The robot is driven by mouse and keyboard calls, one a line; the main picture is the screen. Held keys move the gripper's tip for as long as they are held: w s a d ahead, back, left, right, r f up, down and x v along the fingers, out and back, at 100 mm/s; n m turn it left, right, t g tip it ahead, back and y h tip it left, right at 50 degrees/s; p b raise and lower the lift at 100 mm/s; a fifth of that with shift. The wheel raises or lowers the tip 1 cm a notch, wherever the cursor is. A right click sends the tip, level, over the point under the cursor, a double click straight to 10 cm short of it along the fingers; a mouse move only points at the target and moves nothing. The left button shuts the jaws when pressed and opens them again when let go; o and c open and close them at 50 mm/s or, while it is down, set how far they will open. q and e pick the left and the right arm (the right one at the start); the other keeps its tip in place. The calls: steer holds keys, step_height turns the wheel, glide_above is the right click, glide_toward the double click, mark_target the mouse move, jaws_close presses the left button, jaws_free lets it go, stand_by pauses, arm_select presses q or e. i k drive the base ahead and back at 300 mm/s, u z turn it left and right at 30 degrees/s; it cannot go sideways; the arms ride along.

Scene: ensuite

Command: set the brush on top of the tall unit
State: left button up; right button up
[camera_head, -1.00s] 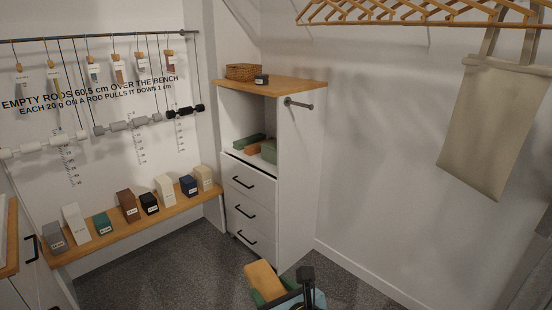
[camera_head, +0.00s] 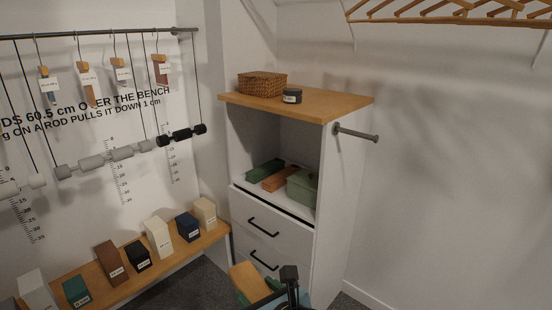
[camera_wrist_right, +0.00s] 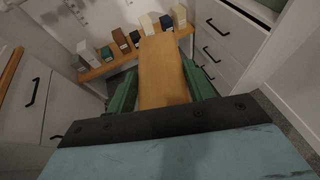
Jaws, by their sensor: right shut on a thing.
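The tall unit is white with a wooden top (camera_head: 335,101), an open shelf and drawers below; it stands at the centre of the head view. Its white drawers also show at the right of the wrist view (camera_wrist_right: 222,45). My right gripper (camera_head: 258,285) is low at the bottom of the head view, in front of the unit and well below its top. Its green fingers are shut on the brush, whose tan wooden face (camera_wrist_right: 162,75) fills the space between them; no bristles show. The brush also shows in the head view (camera_head: 247,277). My left gripper is out of view.
On the unit's top are a wicker basket (camera_head: 262,84) and a dark jar (camera_head: 292,96); the right part is bare. A short rail (camera_head: 357,134) juts from its right side. A bench (camera_head: 128,287) with several boxes stands at left, under hanging rods.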

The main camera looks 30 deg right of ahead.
mark_target(327, 105)
steer(key=i, duration=2)
steer(key=z, duration=2.4)
